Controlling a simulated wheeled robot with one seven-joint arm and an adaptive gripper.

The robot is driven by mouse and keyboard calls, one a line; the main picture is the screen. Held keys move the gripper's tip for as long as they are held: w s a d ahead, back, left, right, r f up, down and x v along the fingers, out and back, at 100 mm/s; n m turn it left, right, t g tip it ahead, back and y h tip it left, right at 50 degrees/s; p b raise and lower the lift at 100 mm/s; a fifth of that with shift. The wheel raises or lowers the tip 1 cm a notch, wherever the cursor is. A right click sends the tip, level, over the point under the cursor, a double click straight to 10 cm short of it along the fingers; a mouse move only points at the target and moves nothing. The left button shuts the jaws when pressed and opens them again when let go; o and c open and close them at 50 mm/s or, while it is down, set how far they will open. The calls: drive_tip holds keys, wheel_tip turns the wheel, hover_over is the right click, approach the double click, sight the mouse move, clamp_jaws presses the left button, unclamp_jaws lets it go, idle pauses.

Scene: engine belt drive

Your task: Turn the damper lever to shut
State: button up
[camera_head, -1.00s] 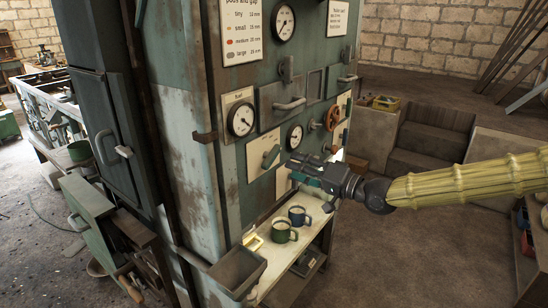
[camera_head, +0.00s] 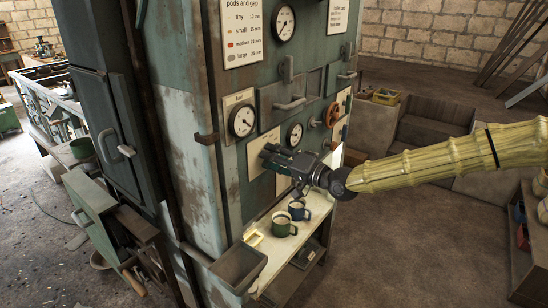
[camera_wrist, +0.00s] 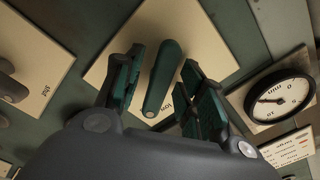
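In the wrist view a dark green lever (camera_wrist: 162,78) stands on a cream plate (camera_wrist: 205,30), with a small upside-down label that looks like "LOW". My gripper (camera_wrist: 160,88) is open, with one finger on each side of this lever and gaps showing. A second cream plate (camera_wrist: 40,50) at the left has a label that seems to read "shut" and a dark handle (camera_wrist: 10,85) cut by the frame edge. Which lever is the damper's I cannot tell for sure. In the head view my gripper (camera_head: 275,155) is at the panel and hides the lever on its plate (camera_head: 257,148).
A gauge (camera_head: 242,120) sits up and left of my gripper, another gauge (camera_head: 294,135) just above it. A red handwheel (camera_head: 332,114) is to the right. A grey bin (camera_head: 238,268) hangs at the front.

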clamp_jaws()
